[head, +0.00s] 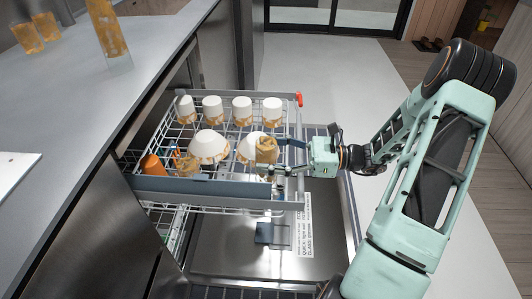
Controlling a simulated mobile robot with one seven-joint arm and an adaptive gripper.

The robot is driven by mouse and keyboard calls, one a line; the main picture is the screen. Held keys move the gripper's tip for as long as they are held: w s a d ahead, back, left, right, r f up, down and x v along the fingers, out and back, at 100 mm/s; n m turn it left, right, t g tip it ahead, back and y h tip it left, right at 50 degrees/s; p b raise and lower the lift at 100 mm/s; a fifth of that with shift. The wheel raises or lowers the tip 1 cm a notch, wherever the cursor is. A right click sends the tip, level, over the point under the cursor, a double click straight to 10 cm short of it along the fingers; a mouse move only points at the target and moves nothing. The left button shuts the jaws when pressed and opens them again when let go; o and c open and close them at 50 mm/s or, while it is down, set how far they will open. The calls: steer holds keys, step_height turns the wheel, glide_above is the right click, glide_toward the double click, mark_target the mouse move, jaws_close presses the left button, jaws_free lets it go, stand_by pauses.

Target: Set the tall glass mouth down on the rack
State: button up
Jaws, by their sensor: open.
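A tall amber-patterned glass (113,42) stands on the counter at the upper left, its top cut off by the picture edge. The dishwasher rack (225,187) is pulled out and holds dishes. My gripper (279,157) is over the rack's right side, fingers pointing left. It is open, with its fingers on either side of an amber-patterned glass (267,148) in the rack. That glass stands beside a white bowl; I cannot tell whether a finger touches it.
Several white cups (212,108) stand in the rack's back row. A white bowl (208,145) and an orange item (152,164) sit nearer. Two shorter amber glasses (27,38) (46,25) stand on the counter (75,105). The open dishwasher door (225,255) lies below the rack.

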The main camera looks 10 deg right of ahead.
steer(key=v, duration=1.1)
steer(key=shift+d, duration=0.25)
steer(key=shift+s, duration=0.1)
